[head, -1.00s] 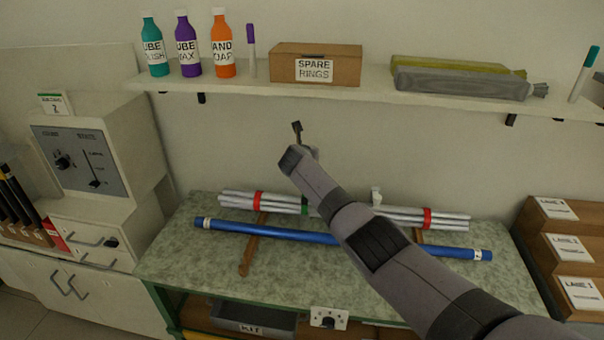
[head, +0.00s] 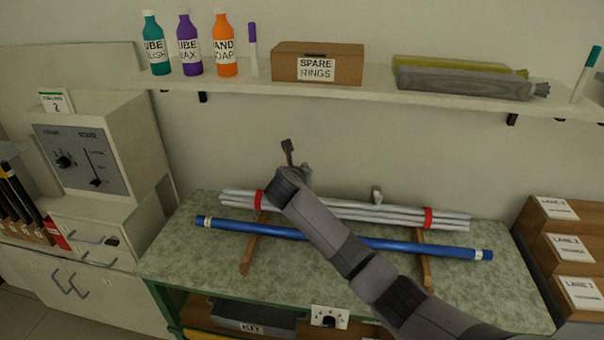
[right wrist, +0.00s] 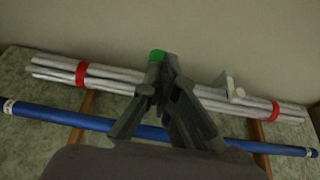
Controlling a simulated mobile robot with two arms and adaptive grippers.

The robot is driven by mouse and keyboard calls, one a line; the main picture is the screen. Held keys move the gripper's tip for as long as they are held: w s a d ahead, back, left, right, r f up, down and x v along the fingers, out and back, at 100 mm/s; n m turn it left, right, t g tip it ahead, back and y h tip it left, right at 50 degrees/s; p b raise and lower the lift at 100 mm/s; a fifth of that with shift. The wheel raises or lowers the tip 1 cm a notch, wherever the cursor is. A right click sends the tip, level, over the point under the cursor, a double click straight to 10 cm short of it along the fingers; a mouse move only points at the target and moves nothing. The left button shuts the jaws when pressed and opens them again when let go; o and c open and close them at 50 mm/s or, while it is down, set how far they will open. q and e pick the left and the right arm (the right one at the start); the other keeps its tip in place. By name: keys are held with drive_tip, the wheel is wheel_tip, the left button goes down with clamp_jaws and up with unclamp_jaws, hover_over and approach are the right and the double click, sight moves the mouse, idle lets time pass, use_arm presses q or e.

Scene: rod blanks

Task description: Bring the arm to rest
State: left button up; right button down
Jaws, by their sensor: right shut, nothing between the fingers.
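My right arm reaches in from the lower right in the head view. Its gripper (head: 287,148) is shut and empty, raised in front of the wall, with its fingertips above the bundle of silver rods in the picture. In the right wrist view the dark fingers (right wrist: 168,70) overlap the middle of the silver rods (right wrist: 110,80); contact with them cannot be judged. A green patch (right wrist: 157,55) shows by the fingertips. My left gripper is not in view.
Silver rods (head: 350,212) with red bands and a blue tube (head: 250,228) lie across wooden supports (head: 247,258) on the bench (head: 190,255). A shelf (head: 350,97) above carries bottles, a marker and a spare rings box (head: 345,65). Labelled lane racks (head: 545,240) stand right.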

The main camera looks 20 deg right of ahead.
drive_tip(key=shift+s+a, duration=0.2)
drive_tip(key=shift+s, duration=0.2)
drive_tip(key=shift+d+f, duration=0.1)
drive_tip(key=shift+d, duration=0.1)
